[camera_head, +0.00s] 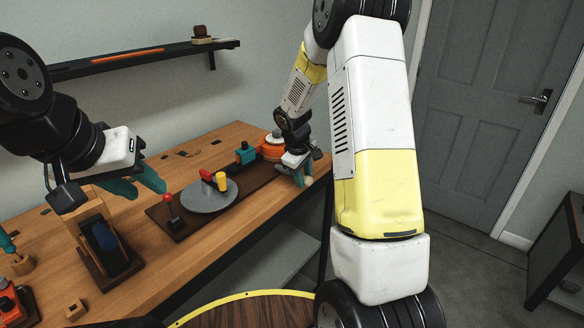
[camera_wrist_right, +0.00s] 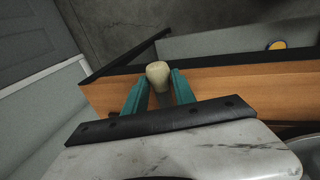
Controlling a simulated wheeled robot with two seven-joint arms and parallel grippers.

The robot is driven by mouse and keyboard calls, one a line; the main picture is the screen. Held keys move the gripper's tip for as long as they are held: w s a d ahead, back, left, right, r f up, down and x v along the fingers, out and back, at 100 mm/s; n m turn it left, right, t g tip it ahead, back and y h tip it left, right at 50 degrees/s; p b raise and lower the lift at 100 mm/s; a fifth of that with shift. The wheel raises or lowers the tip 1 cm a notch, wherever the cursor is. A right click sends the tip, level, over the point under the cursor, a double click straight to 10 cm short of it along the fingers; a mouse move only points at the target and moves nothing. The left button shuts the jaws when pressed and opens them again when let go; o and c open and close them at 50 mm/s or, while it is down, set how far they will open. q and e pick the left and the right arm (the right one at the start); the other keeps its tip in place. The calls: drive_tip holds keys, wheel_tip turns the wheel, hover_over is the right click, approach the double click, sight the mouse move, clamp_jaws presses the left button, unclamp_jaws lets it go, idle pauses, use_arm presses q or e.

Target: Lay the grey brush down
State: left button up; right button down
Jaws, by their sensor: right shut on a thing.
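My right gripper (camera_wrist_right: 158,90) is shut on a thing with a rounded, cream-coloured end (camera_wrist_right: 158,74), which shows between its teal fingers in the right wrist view.
A dark board (camera_head: 180,229) carries a grey disc (camera_head: 212,198) with red and yellow parts, a red-knobbed lever (camera_head: 169,199) and an orange-and-teal unit (camera_head: 262,151). A wooden stand (camera_head: 101,240) with a dark blue piece is below my left gripper. The front strip of bench is partly clear.

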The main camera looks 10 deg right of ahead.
drive_tip(key=c, duration=1)
unclamp_jaws()
drive_tip(key=shift+f, duration=0.1)
drive_tip(key=shift+c, duration=0.2)
drive_tip(key=shift+r, duration=0.25)
drive_tip(key=v, duration=1.2)
drive_tip(key=s+a+r+m+t+y, duration=0.1)
drive_tip(key=s+r+m, duration=0.1)
drive_tip(key=s, duration=0.6)
drive_tip(key=s+a+r+m+t+y, duration=0.1)
drive_tip(key=s+a+r+m+y, duration=0.1)
drive_tip(key=s+r, duration=0.3)
drive_tip(key=s+a+r+m+t+y, duration=0.1)
drive_tip(key=s+r+m, duration=0.2)
drive_tip(key=s, duration=1)
drive_tip(key=shift+a+r+y, duration=0.3)
drive_tip(key=shift+a+r, duration=0.1)
drive_tip(key=shift+r, duration=0.2)
